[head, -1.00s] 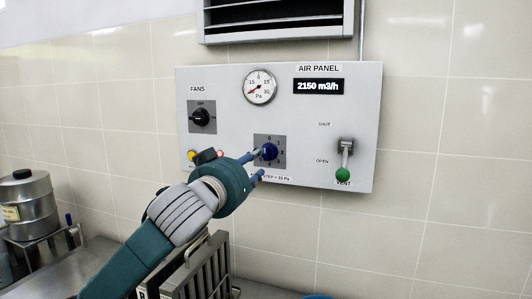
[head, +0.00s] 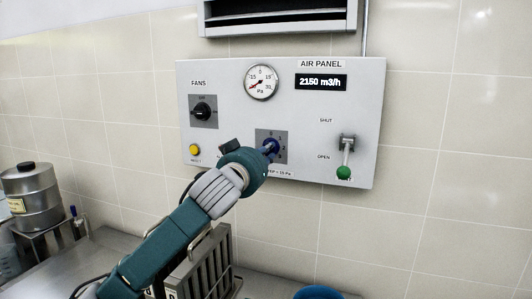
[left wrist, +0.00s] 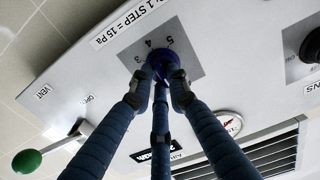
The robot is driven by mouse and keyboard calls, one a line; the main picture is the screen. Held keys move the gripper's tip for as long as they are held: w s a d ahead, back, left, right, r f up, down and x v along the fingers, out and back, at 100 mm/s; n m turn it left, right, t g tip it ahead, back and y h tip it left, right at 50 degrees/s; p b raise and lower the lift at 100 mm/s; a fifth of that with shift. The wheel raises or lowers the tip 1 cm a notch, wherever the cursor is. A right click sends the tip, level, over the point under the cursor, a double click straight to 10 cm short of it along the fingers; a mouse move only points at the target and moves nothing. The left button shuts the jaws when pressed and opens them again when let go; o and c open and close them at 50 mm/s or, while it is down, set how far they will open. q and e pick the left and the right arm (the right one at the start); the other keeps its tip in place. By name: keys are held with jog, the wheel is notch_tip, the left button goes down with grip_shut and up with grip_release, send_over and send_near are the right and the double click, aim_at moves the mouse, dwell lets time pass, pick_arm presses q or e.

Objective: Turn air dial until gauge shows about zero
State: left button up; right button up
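The blue air dial (head: 270,146) sits on a grey square plate low in the middle of the wall panel. My left gripper (head: 268,152) reaches it from the lower left. In the left wrist view its three dark blue fingers (left wrist: 160,78) converge on the dial (left wrist: 155,58), closed around it; the fingertips hide much of the knob and its pointer. The numbers 3, 4 and 5 show on the plate beside it. The round gauge (head: 262,83) has its red needle pointing lower left, below the -15 mark. My right gripper is not in view.
The panel (head: 310,115) also carries a black fans switch (head: 203,112), a yellow button (head: 194,149), a display reading 2150 m3/h (head: 320,82) and a green-knobbed vent lever (head: 345,160) pointing down.

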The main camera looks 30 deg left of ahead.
pick_arm(q)
grip_shut()
jog(key=shift+a+f+m+p, duration=0.15)
jog(key=shift+m+p, duration=2.1)
jog(key=shift+m, duration=2.2)
jog(key=shift+f+m+p, duration=0.1)
jog(key=shift+m+p, duration=2.1)
jog(key=shift+m, duration=2.25)
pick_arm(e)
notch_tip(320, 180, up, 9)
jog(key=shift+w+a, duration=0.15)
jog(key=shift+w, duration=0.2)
pick_arm(q)
jog(key=shift+f, duration=0.1)
